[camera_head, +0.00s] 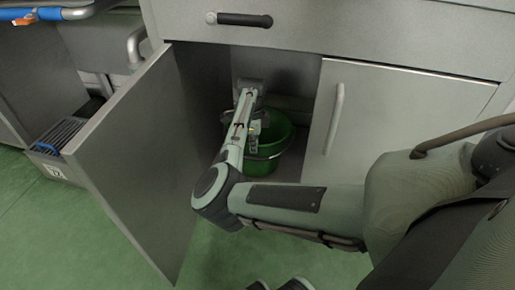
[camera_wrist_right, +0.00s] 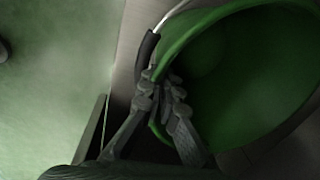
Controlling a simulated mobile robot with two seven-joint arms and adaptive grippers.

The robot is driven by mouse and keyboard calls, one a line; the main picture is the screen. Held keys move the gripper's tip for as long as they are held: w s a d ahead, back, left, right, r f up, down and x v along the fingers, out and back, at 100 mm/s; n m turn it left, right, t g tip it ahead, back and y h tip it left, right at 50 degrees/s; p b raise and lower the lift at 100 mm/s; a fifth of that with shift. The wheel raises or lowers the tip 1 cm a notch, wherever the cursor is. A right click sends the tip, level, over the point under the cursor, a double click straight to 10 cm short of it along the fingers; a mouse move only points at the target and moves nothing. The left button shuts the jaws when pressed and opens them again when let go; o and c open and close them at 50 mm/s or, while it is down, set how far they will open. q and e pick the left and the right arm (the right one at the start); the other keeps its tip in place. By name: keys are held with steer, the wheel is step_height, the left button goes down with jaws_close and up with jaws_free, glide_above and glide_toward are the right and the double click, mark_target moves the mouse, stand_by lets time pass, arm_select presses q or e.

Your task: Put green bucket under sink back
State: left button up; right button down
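The green bucket (camera_head: 270,165) stands inside the open cabinet, partly hidden behind my right arm. In the right wrist view the bucket (camera_wrist_right: 245,75) fills the right side, and its inside looks empty. Its wire handle has a dark grip (camera_wrist_right: 147,55) and lies close to the rim. My right gripper (camera_head: 252,148) is inside the cabinet at the bucket's left edge. In the wrist view its fingers (camera_wrist_right: 163,84) come together on the rim beside the handle grip, closed on the bucket. My left gripper is not seen.
The cabinet's left door (camera_head: 140,165) stands wide open, left of my arm. The right door (camera_head: 375,115) is shut. A drawer front (camera_head: 330,30) with a dark handle (camera_head: 244,20) is above the opening. Green floor (camera_head: 235,262) is clear in front.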

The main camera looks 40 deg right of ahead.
steer(key=c, duration=2.3)
jaws_free()
steer(key=shift+a, duration=0.1)
steer(key=o, duration=0.6)
steer(key=shift+f+b, duration=0.45)
steer(key=shift+b, duration=0.5)
steer(key=r+p, duration=0.1)
steer(key=r, duration=0.1)
steer(key=r+p, duration=0.1)
steer(key=r, duration=0.2)
steer(key=r+p, duration=0.2)
steer(key=r, duration=0.1)
steer(key=shift+s+a+r, duration=0.15)
steer(key=shift+s+a, duration=0.05)
steer(key=shift+s, duration=0.05)
